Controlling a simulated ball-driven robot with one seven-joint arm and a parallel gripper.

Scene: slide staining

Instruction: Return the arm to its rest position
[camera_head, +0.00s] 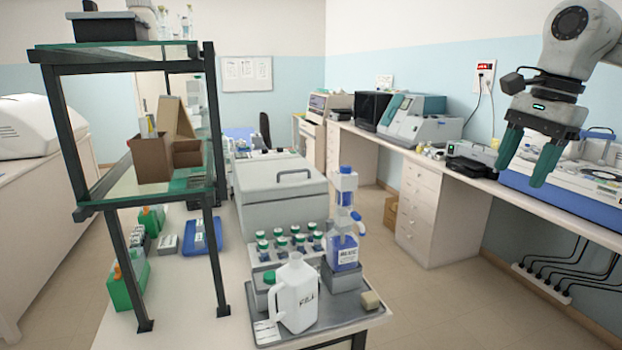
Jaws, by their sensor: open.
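My gripper (526,170) hangs from my arm at the upper right of the head view. Its two green fingers point down, are spread apart and have nothing between them. It is in the air, in front of the right-hand bench (545,207) in the picture, and well to the right of the tray (357,324). I cannot tell its exact distance from the bench.
The tray on the near bench end holds a white jug (296,296), a blue-labelled dispenser bottle (344,245) and a rack of several green-capped vials (290,240). A dark-framed shelf (77,140) stands left. Floor (440,310) is clear between the benches.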

